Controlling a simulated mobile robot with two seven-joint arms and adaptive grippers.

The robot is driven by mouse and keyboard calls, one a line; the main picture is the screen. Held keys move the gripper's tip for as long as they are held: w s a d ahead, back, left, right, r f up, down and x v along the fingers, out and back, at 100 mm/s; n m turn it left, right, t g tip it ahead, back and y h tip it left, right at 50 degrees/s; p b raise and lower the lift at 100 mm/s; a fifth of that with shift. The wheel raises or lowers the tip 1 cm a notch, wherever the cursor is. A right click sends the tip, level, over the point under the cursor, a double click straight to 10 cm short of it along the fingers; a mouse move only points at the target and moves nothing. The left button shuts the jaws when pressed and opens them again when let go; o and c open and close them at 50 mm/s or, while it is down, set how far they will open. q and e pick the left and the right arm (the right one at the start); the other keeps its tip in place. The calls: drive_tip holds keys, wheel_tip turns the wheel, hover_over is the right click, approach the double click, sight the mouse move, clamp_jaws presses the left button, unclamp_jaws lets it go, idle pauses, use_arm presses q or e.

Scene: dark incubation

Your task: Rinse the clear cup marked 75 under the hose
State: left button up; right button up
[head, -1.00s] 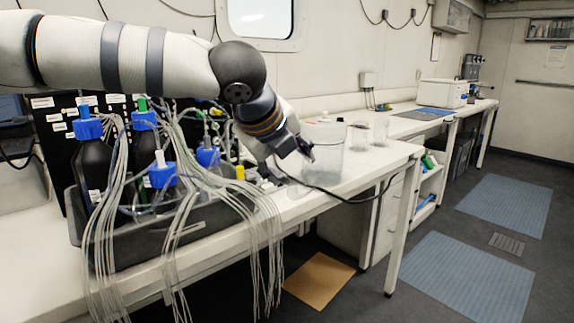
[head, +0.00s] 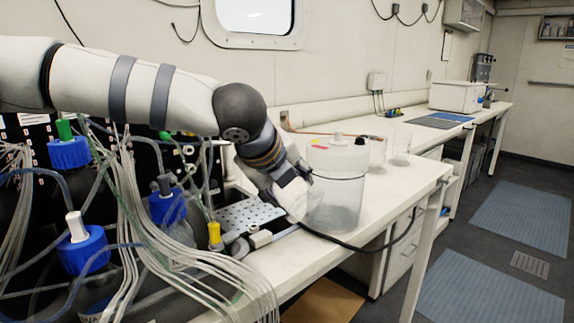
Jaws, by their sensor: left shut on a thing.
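My left gripper (head: 296,180) comes in from the upper left and is shut on a whitish, see-through thing (head: 292,201) that looks like a clear cup. It is tilted, and no marking can be read on it. The gripper is just left of a large translucent lidded container (head: 340,190), overlapping its edge in the picture. Two more clear cups, a nearer one (head: 377,154) and a farther one (head: 399,149), stand behind the container. A black hose (head: 349,246) runs along the bench front. My right gripper is not in view.
Bottles with blue caps (head: 82,249) and bundles of thin tubes (head: 160,225) crowd the left side. A perforated metal plate (head: 250,213) lies by the gripper. A thin brown tube (head: 318,132) runs near the wall. The bench (head: 410,178) is clear to the right.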

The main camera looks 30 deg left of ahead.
use_arm(q)
drive_tip(key=shift+s+d+f, duration=0.2)
drive_tip(key=shift+s+f, duration=0.15)
drive_tip(key=shift+f, duration=0.65)
drive_tip(key=w+a, duration=0.1)
drive_tip(key=a, duration=0.2)
drive_tip(key=w+a+f, duration=0.1)
drive_tip(key=w+a, duration=0.1)
drive_tip(key=a, duration=0.2)
drive_tip(key=w+a+f, duration=0.1)
drive_tip(key=a, duration=0.2)
drive_tip(key=shift+w+a+f, duration=0.2)
drive_tip(key=shift+w+a, duration=0.1)
drive_tip(key=shift+w, duration=0.05)
drive_tip(key=shift+w+a, duration=0.35)
drive_tip(key=shift+a, duration=0.45)
drive_tip(key=s+d, duration=0.1)
drive_tip(key=d, duration=0.3)
drive_tip(key=s+d+r, duration=0.1)
drive_tip(key=s+d, duration=0.1)
drive_tip(key=d, duration=0.2)
drive_tip(key=s+d+r, duration=0.1)
drive_tip(key=s+d, duration=0.1)
drive_tip(key=d, duration=0.2)
drive_tip(key=shift+r, duration=0.1)
